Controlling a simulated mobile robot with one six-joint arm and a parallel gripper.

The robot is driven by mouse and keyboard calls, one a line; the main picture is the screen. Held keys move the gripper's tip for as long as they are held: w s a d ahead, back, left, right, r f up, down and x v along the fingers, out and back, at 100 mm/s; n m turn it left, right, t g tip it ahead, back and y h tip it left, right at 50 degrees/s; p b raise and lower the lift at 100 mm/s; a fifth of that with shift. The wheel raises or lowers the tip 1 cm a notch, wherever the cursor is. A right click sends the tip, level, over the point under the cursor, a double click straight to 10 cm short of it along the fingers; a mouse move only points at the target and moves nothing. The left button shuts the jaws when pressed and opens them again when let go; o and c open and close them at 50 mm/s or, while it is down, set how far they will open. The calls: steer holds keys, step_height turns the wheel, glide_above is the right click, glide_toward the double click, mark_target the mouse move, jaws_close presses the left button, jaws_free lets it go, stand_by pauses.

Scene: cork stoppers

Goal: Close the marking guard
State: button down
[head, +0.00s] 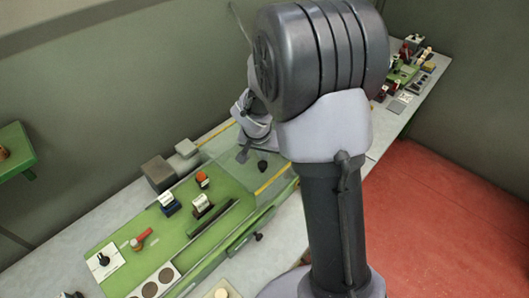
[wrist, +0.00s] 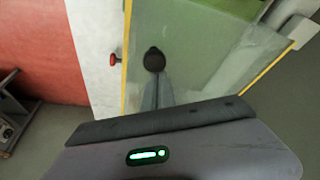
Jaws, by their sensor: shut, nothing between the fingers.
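The marking guard (head: 232,143) is a clear panel with yellow edges over the right end of the green station. In the wrist view the guard (wrist: 205,75) fills the middle, with a yellow strip on each side. A round black knob (head: 262,166) is on the guard; it also shows in the wrist view (wrist: 154,59). My gripper (head: 243,154) is shut and empty. In the wrist view its fingertips (wrist: 156,80) point at the knob and overlap its lower edge; I cannot tell whether they touch. My arm hides part of the guard's far side.
The green station board (head: 125,241) carries stamps (head: 170,204), a red-handled lever (head: 140,239) and a white tray with dark round recesses (head: 150,288). Grey blocks (head: 158,172) stand behind it. More items stand on the far right bench (head: 405,70). The red floor (head: 450,220) is clear.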

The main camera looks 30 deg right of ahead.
steer(key=shift+s+a+f+b, duration=0.15)
steer(key=shift+a+f+b, duration=0.05)
steer(key=shift+a+b, duration=0.4)
steer(key=s+a+b, duration=0.4)
steer(key=a+b, duration=0.2)
steer(key=a, duration=0.5)
steer(key=s+a+b, duration=0.4)
steer(key=a+b, duration=0.2)
steer(key=a, duration=0.6)
steer(key=shift+s+r, duration=0.15)
steer(key=shift+s, duration=0.1)
step_height(320, 180, up, 10)
steer(key=p, duration=0.4)
steer(key=s+d+f+n+t+y+b, duration=0.1)
steer(key=s+d+f+n+y+b, duration=0.1)
steer(key=s, duration=0.5)
steer(key=s+d+f+n+t+y+b, duration=0.1)
steer(key=s+d+f+n+y+b, duration=0.1)
steer(key=s+d+f+b, duration=0.3)
steer(key=shift+s+d+t+y+b, duration=0.45)
steer(key=shift+s+d, duration=0.55)
steer(key=shift+d, duration=0.25)
steer(key=shift+f, duration=0.1)
